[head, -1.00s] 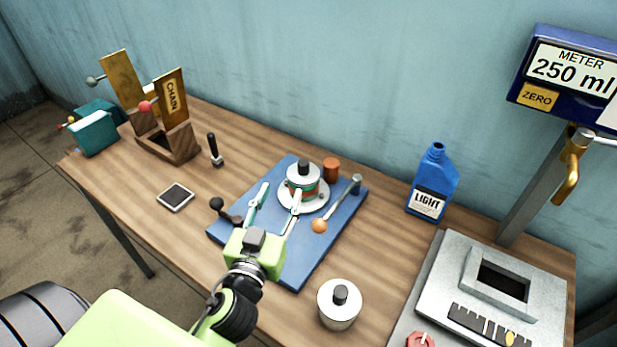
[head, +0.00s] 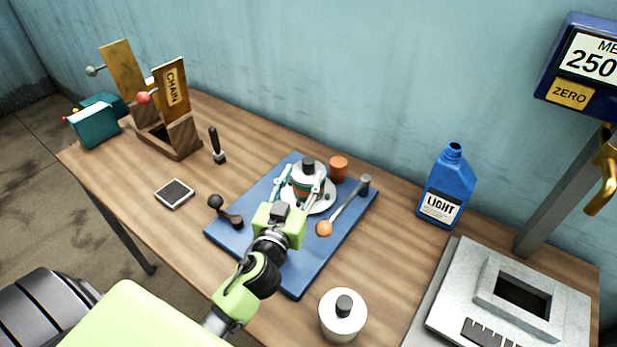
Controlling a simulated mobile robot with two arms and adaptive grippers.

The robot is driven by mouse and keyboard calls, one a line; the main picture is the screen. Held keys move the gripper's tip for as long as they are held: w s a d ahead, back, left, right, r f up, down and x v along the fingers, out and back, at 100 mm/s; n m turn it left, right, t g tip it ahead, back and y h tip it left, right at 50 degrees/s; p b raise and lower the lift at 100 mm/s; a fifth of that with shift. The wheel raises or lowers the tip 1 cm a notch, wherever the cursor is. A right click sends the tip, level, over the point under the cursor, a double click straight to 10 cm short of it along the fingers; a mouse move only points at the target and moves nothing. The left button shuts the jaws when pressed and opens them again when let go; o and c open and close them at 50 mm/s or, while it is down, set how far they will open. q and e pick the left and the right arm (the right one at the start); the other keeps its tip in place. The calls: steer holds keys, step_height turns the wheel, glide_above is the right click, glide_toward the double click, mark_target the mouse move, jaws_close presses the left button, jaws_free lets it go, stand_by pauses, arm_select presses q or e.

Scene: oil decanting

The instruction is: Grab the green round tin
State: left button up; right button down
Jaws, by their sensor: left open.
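A round tin (head: 309,176) with a white lid, a black knob and a green and red-brown band stands upright on a white round plate (head: 326,201) on the blue mat (head: 288,276). My left gripper (head: 301,186) is open, its two fingers on either side of the tin. I cannot tell whether the fingers touch it. The gripper body hides part of the plate and mat. My right gripper is not in view.
On the mat are an orange-brown cup (head: 338,168), a rod with an orange ball (head: 343,209) and a black-knobbed lever (head: 227,212). A white tin (head: 342,316) stands near the front edge. A blue bottle (head: 446,187) stands right of the mat.

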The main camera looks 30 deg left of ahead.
mark_target(307, 162)
arm_select(q)
steer(key=shift+w+a, duration=0.15)
steer(key=shift+w, duration=0.5)
steer(key=w+p, duration=0.1)
steer(key=w, duration=0.1)
steer(key=w+p, duration=0.1)
steer(key=w, duration=0.1)
steer(key=shift+a+r, duration=0.2)
steer(key=shift+a, duration=0.2)
steer(key=shift+w+a+f, duration=0.1)
steer(key=shift+w+f, duration=0.05)
steer(key=shift+w, duration=0.35)
steer(key=shift+s, duration=0.1)
jaws_close()
